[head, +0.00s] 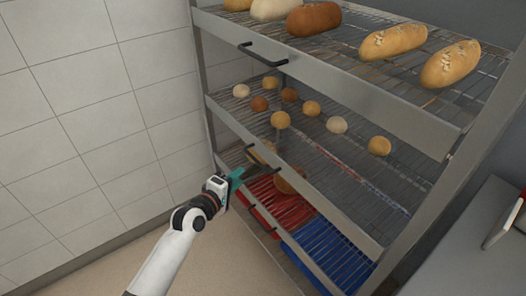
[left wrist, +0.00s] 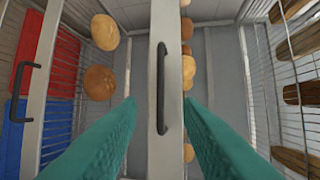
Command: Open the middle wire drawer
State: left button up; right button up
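The middle wire drawer (head: 290,172) is a wire shelf with a grey front rail, holding several round rolls. Its dark bar handle (head: 264,157) is on the front rail. In the left wrist view the handle (left wrist: 162,88) stands upright in the picture, between my two green fingers. My left gripper (head: 246,175) is open and empty in front of this rail. The fingers lie on either side of the handle with gaps; whether they reach its depth I cannot tell. The drawer's front looks level with the rack frame. My right gripper is not in view.
The top drawer (head: 350,92) holds loaves and has its own handle (head: 262,56). The lowest drawer holds red (head: 279,206) and blue (head: 328,258) things; its handle (left wrist: 22,92) shows in the left wrist view. A tiled wall (head: 90,100) is at left. Floor in front is clear.

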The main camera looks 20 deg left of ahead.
aim_at(257, 160)
pick_arm(q)
jog(key=b+x, duration=0.1)
jog(key=x, duration=1)
jog(key=shift+w+d, duration=0.15)
jog(key=shift+d, duration=0.1)
jog(key=shift+c, duration=0.2)
grip_shut()
